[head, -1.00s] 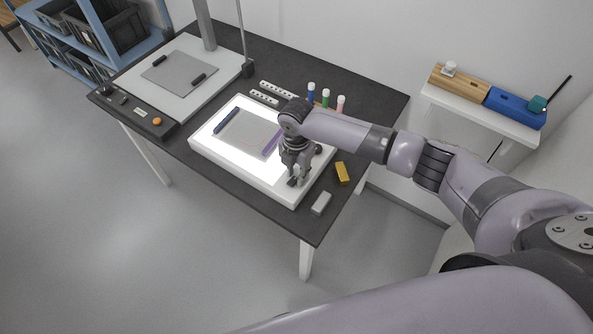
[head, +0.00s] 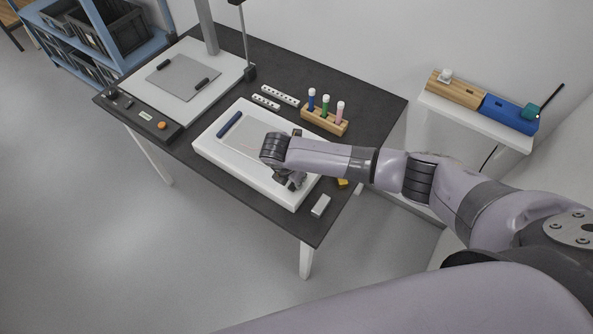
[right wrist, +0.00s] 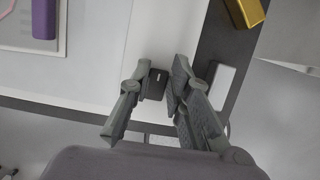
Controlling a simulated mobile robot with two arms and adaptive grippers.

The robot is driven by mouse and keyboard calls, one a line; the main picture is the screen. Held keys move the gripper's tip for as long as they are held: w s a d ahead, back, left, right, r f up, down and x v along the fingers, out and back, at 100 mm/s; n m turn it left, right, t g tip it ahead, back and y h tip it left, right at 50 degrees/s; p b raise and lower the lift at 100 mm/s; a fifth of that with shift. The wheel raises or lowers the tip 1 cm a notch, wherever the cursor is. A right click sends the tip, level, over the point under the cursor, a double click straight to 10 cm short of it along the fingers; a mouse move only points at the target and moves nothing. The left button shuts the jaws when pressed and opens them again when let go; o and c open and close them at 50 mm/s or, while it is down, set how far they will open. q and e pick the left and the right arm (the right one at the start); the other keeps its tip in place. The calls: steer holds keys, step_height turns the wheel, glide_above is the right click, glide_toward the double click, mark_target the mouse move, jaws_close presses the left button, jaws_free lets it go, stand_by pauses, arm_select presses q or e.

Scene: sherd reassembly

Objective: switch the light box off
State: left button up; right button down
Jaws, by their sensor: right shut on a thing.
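The light box (head: 207,150) lies on the dark table, and its panel is white and not glowing. A small black switch (right wrist: 155,85) sits at the near corner of the light box in the right wrist view. My right gripper (right wrist: 159,78) is shut on this switch, with a finger on each side of it. In the head view the right gripper (head: 291,183) is low over the near right corner of the box, and the arm hides part of the panel. My left gripper is not in view.
A blue bar (head: 229,125) and a purple bar (right wrist: 44,18) lie on the panel. A yellow block (head: 342,182) and a pale block (head: 320,205) are beside the box. A wooden rack (head: 325,121) of capped tubes stands behind. A copy stand (head: 200,105) is at left.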

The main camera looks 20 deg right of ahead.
steer(key=shift+a+t+h, duration=0.1)
steer(key=shift+t+h, duration=0.2)
steer(key=shift+h, duration=0.1)
steer(key=c, duration=1.5)
jaws_free()
steer(key=shift+r, duration=0.1)
steer(key=shift+s+r, duration=0.1)
steer(key=shift+r, duration=0.05)
steer(key=v, duration=1.1)
steer(key=shift+s+a+r, duration=0.1)
steer(key=shift+a+r, duration=0.05)
steer(key=shift+r, duration=0.15)
